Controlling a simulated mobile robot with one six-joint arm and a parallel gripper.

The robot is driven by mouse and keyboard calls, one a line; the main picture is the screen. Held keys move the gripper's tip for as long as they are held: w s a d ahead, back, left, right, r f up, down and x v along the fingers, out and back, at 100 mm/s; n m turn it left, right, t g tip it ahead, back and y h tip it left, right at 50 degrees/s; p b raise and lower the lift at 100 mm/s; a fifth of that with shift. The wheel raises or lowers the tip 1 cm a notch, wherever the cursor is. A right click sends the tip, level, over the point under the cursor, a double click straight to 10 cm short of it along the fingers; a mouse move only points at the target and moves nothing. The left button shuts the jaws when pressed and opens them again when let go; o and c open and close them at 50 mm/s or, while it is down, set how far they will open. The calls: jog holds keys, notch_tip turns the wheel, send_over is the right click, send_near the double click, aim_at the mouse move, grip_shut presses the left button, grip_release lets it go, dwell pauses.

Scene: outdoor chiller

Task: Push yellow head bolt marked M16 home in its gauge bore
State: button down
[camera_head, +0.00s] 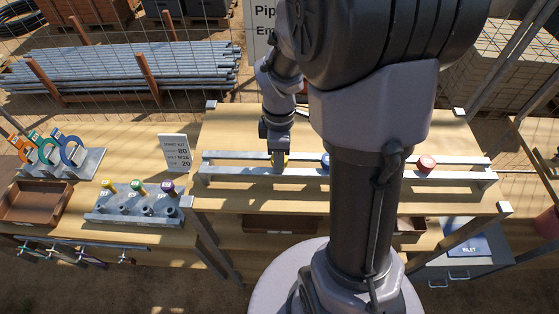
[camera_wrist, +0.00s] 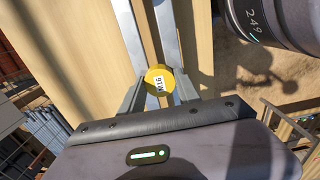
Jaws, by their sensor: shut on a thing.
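The yellow bolt head marked M16 (camera_wrist: 158,79) sits between the fingers of my gripper (camera_wrist: 160,90) in the wrist view. My gripper (camera_head: 278,162) is shut on it at the left part of a two-rail metal rack (camera_head: 375,173) in the head view. Only a bit of yellow (camera_head: 286,157) shows there, and the bolt's shank is hidden. A grey gauge block (camera_head: 112,215) stands on the left table, apart from my gripper.
A blue head (camera_head: 325,160) and a red head (camera_head: 426,164) sit along the rack to the right. A sign (camera_head: 176,153) stands between block and rack. A brown tray (camera_head: 36,203) and a stand with coloured rings (camera_head: 62,162) are at far left.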

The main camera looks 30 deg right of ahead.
notch_tip(320, 180, up, 7)
jog(key=p, duration=0.6)
jog(key=shift+r, duration=0.15)
jog(key=c, duration=1.4)
grip_release()
jog(key=shift+c, duration=0.2)
grip_shut()
